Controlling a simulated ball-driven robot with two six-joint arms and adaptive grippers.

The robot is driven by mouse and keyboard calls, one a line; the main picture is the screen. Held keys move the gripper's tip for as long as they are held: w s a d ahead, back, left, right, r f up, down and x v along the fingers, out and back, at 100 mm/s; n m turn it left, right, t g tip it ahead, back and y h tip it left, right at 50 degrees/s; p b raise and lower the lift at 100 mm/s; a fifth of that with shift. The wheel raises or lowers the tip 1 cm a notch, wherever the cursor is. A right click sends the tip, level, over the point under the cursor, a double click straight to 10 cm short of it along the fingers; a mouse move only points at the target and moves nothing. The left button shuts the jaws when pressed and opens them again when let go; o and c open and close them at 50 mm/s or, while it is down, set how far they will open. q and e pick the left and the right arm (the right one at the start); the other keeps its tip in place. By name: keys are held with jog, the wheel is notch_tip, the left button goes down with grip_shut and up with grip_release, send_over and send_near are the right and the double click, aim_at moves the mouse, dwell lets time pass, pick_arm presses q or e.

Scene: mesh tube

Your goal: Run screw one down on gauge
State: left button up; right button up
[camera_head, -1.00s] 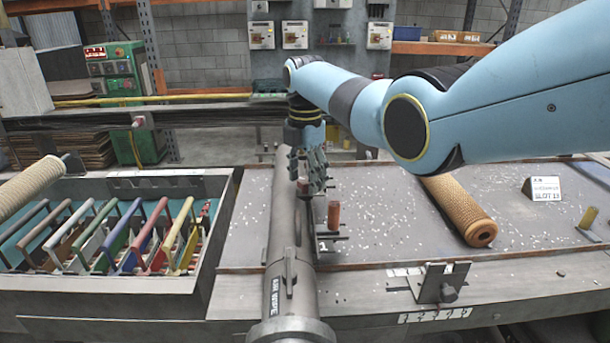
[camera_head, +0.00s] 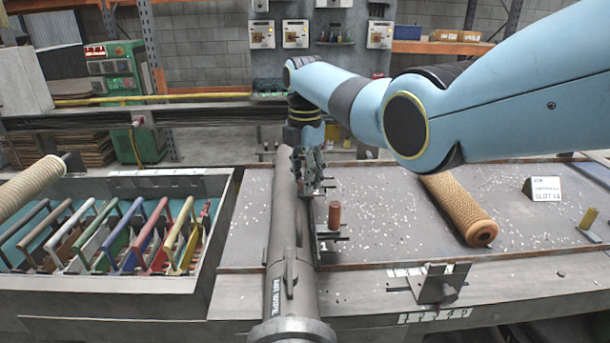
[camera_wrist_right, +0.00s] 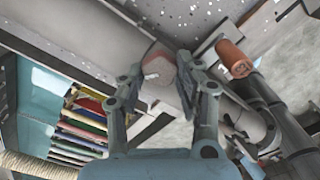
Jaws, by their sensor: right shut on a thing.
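My right gripper (camera_head: 312,180) points down over the grey pipe (camera_head: 283,215) and its side fittings. In the right wrist view, its fingers (camera_wrist_right: 165,80) are closed on a reddish-brown, rounded screw knob (camera_wrist_right: 158,66). Its own fingers hide this knob in the head view. A second reddish-brown upright cylinder (camera_head: 334,215) stands free just right of the pipe, near a mark "1". It also shows in the right wrist view (camera_wrist_right: 233,58), apart from the fingers. I cannot tell which fitting is the gauge, nor how deep the held screw sits. My left gripper is out of view.
An open box (camera_head: 110,310) with several coloured bars stands at left. A tan mesh roll (camera_head: 460,210) lies on the speckled bench (camera_head: 385,225) at right. A bracket (camera_head: 440,283) is on the front edge, and a slot label (camera_head: 546,189) stands at far right.

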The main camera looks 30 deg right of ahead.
jog(key=m+p, duration=0.1)
jog(key=m, duration=0.1)
jog(key=shift+m, duration=0.4)
jog(key=m+p, duration=0.1)
jog(key=m, duration=0.2)
jog(key=shift+m, duration=0.4)
jog(key=m, duration=0.3)
jog(key=shift+w+m+p, duration=0.1)
jog(key=shift+m+p, duration=0.2)
jog(key=m, duration=0.4)
jog(key=shift+d, duration=0.1)
jog(key=m, duration=0.4)
jog(key=shift+p, duration=0.3)
jog(key=m, duration=0.4)
jog(key=shift+d+m, duration=0.1)
jog(key=shift+m, duration=0.2)
jog(key=m, duration=0.4)
jog(key=shift+f+m, duration=0.1)
jog(key=shift+m, duration=0.2)
jog(key=m, duration=0.3)
jog(key=shift+m+p, duration=0.35)
jog(key=shift+m, duration=0.05)
